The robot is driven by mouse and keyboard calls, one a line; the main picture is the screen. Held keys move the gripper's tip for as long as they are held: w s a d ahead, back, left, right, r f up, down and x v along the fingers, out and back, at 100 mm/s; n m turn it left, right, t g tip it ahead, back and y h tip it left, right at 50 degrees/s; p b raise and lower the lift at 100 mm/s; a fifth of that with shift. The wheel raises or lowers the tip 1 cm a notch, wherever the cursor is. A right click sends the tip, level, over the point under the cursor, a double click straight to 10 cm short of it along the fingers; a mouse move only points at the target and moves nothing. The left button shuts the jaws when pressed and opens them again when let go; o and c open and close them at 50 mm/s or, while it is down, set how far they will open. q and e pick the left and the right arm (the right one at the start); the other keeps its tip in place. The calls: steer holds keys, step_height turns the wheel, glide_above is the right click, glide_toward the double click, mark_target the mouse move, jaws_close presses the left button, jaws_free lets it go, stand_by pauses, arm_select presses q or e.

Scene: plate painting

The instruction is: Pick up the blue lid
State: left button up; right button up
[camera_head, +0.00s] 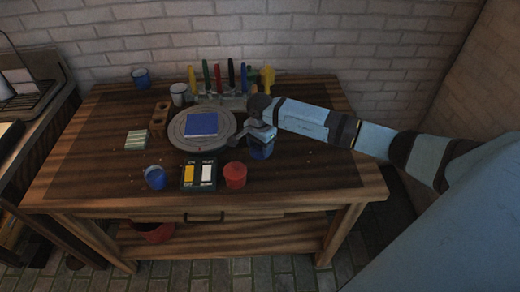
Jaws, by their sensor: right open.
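My right gripper (262,137) reaches in from the right and is open, with its fingers at the top of a small blue container (261,152) right of the round grey turntable. The gripper covers the top of this container, so I cannot tell whether it has a lid or whether the fingers touch it. Another small blue container (155,178) stands at the table's front left. A third blue one (141,77) stands at the back left. I cannot tell any separate blue lid apart. My left gripper is not in view.
A blue square (202,124) lies on the turntable (181,141). A red container (235,175) and a two-switch panel (198,176) stand at the front. Several coloured tools (231,72) stand upright behind. The wooden table (310,177) is clear at front right.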

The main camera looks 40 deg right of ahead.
jaws_close()
stand_by(0.3)
